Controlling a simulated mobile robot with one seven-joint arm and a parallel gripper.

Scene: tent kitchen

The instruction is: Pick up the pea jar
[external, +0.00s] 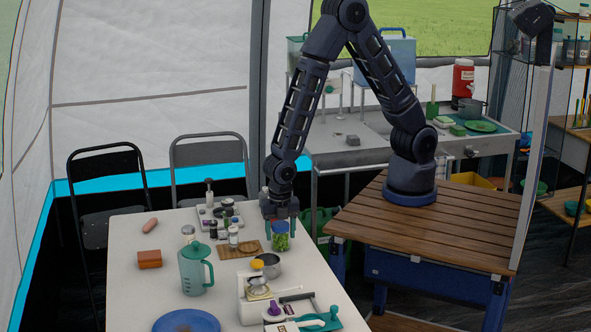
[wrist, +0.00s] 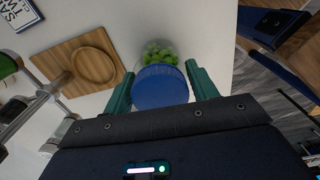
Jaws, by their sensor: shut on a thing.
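The pea jar (external: 279,238) is a clear jar with green peas inside and a blue lid, near the right edge of the white table (external: 135,290). In the wrist view its blue lid (wrist: 160,88) sits between my two green fingers, with the peas (wrist: 158,54) showing through the glass beyond it. My gripper (wrist: 160,92) is shut on the jar near its lid, pointing down from above. It also shows in the external view (external: 279,225). The jar looks upright; I cannot tell whether it touches the table.
A wooden board (external: 240,249) lies just left of the jar. A small metal pot (external: 266,265) with a yellow item stands in front. A teal pitcher (external: 194,270), a tray of small bottles (external: 220,214) and a blue plate (external: 186,322) are farther left. The table's right edge is close.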

